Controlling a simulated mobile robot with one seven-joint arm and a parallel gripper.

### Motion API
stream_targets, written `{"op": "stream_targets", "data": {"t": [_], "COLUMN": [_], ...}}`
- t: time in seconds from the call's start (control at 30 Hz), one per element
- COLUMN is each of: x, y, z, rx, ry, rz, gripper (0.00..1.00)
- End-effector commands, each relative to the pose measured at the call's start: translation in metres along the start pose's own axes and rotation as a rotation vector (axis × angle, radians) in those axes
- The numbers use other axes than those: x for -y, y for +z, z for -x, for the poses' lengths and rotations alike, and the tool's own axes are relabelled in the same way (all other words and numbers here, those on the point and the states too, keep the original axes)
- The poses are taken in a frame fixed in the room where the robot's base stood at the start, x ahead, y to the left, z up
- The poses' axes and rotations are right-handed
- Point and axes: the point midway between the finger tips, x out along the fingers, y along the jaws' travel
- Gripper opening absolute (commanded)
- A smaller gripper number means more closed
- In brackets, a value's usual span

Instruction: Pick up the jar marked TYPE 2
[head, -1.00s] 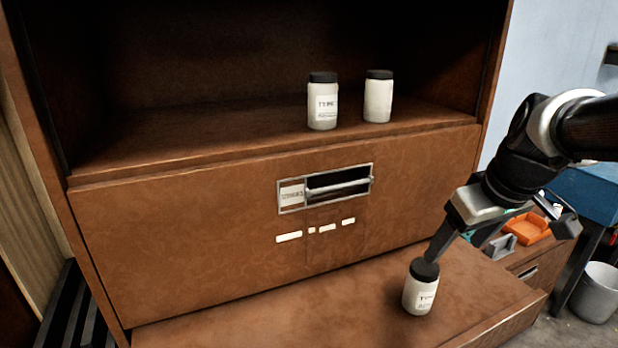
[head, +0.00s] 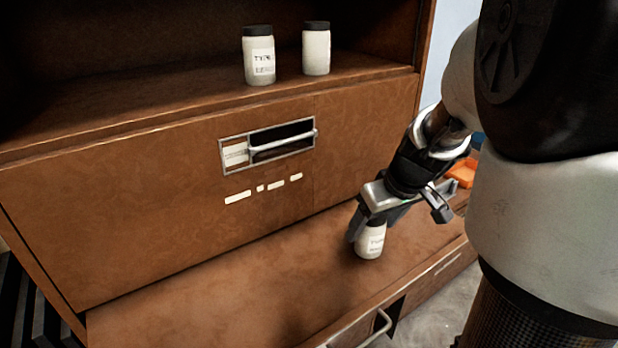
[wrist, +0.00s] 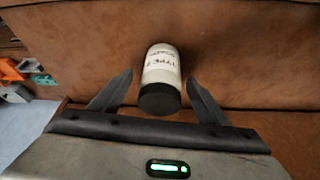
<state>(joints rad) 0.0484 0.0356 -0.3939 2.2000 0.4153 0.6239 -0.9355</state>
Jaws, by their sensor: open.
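A white jar with a dark lid (head: 371,241) stands on the lower ledge in the head view, its top partly hidden by my gripper. It also shows in the wrist view (wrist: 161,68), where its label reads TYPE and a character I cannot read surely. My gripper (head: 395,222) is open at this jar. In the wrist view its two fingers (wrist: 160,92) lie apart on either side of the lid, with gaps on both sides. A second jar labelled TYPE (head: 259,57) stands on the upper shelf, its number unclear. A third jar (head: 316,50) beside it shows no readable label.
The brown cabinet front (head: 150,170) rises behind the lower ledge (head: 230,285). A metal label-holder handle (head: 268,145) juts from it. Orange bins (head: 462,172) lie beyond my gripper at right. My arm covers the right side. The ledge left of the jar is clear.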

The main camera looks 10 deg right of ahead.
Motion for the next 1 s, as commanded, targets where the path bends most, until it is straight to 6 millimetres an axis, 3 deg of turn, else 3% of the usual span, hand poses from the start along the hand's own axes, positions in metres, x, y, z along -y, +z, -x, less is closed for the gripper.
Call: {"op": "stream_targets", "data": {"t": [0.3, 0.6, 0.93, 1.0], "x": [0.002, 0.002, 0.002, 0.001], "y": [-0.005, -0.006, -0.006, -0.006], "z": [-0.044, -0.047, -0.047, -0.046], "rx": [0.003, 0.0, 0.0, -0.001], "ry": [-0.001, -0.001, -0.001, 0.0], "rz": [0.0, 0.0, 0.001, 0.001], "gripper": [0.69, 0.68, 0.12, 0.11]}}
